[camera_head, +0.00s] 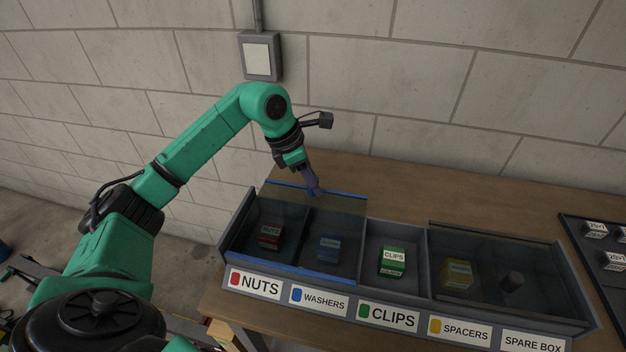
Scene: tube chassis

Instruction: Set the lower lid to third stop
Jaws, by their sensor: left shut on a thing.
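A grey bin tray (392,225) has several compartments in a row. A clear lid with blue edges (341,212) lies over the two left compartments, NUTS and WASHERS. A second clear lid with a dark edge (490,233) lies over the SPACERS and SPARE BOX compartments. The CLIPS compartment between them is uncovered. I cannot tell from this view which lid rides lower. My left gripper (313,188) points down at the back edge of the blue-edged lid, shut on its blue handle (316,192). My right gripper is out of view.
Small boxes sit in the compartments: red (270,237), blue (329,249), green (392,262), yellow (457,273); a dark cylinder (512,281) stands at right. A dark tray (594,250) with labelled boxes lies at the right. The wooden table (400,183) is clear behind the bins.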

